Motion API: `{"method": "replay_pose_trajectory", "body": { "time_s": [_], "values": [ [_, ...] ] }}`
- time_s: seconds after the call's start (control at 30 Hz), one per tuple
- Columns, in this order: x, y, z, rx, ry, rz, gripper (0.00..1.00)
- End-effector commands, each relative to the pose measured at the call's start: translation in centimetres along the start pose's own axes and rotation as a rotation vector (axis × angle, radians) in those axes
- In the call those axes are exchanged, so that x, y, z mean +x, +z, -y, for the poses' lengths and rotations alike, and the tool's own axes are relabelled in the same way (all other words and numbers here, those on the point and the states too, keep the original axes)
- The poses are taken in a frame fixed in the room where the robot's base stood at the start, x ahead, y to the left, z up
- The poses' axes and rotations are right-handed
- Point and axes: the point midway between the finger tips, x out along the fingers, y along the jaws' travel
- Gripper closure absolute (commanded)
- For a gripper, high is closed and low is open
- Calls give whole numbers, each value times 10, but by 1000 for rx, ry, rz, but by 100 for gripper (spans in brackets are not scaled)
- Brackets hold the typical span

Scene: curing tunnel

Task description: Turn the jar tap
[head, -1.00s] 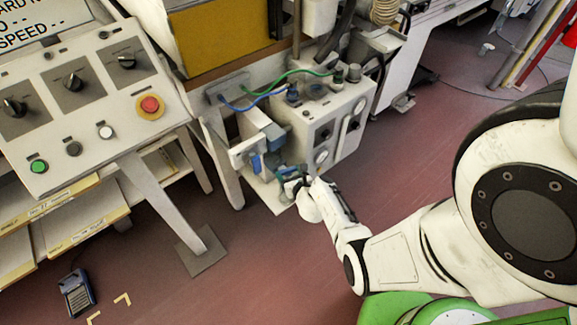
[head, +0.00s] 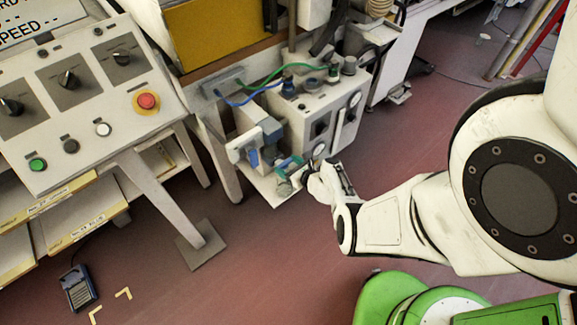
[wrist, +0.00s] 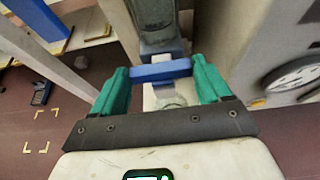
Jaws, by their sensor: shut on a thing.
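The jar tap is a blue bar (wrist: 172,69) in the wrist view, lying across the picture below a grey, see-through jar (wrist: 158,28). My gripper (wrist: 160,72) is shut on this bar, with one green finger against each end. In the head view my gripper (head: 291,166) is at the low front of the white equipment by the jar. The bar between the fingers is too small and too covered to make out there.
A white box with gauges (head: 325,120) stands close to the right of my gripper; a gauge (wrist: 292,76) is near it in the wrist view. A control panel (head: 85,95) and table leg (head: 160,195) are left. Open red floor (head: 290,260) lies in front.

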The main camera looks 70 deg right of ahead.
Motion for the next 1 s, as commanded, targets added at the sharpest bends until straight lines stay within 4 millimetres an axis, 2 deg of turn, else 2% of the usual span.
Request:
{"method": "replay_pose_trajectory", "body": {
  "time_s": [0.1,0.13,0.33,0.67,0.77,1.0],
  "values": [
    [0,2,1,-1,-2,3,54],
    [0,2,1,-2,-2,3,21],
    [0,1,1,-1,-2,2,1],
    [-5,1,0,-1,-1,0,0],
    [-17,2,0,0,-2,-1,0],
    [-63,2,0,-3,-1,-1,0]
  ]
}}
